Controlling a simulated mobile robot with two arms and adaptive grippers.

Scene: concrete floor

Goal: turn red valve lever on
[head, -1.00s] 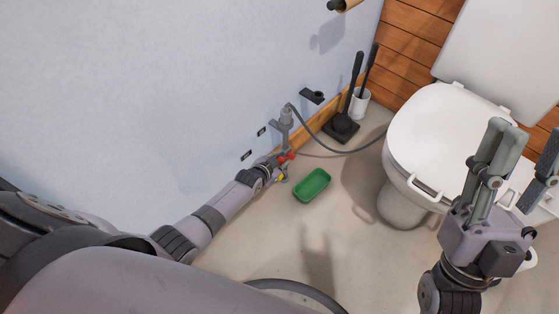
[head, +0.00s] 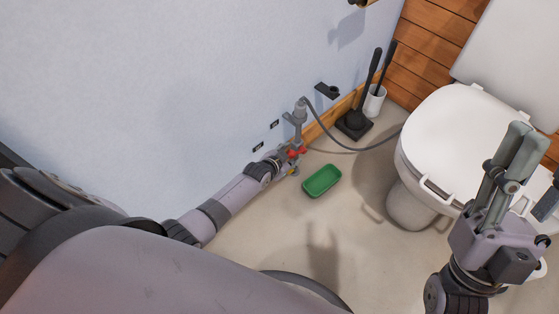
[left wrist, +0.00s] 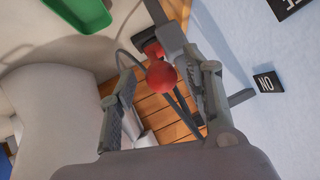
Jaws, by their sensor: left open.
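The red valve lever (head: 297,152) is on a grey pipe fitting low on the blue-white wall. In the left wrist view its round red knob (left wrist: 162,75) shows between the two fingers of my left gripper (left wrist: 163,88), with gaps visible on both sides. The left gripper is open around the knob; I cannot tell whether it touches it. In the head view the left gripper (head: 283,158) partly covers the valve.
A green tray (head: 322,181) lies on the floor beside the valve. A grey hose (head: 345,147) runs from the pipe toward the toilet (head: 450,135). A plunger (head: 358,120) and brush holder (head: 375,101) stand by the wall. A label (left wrist: 267,83) is on the wall.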

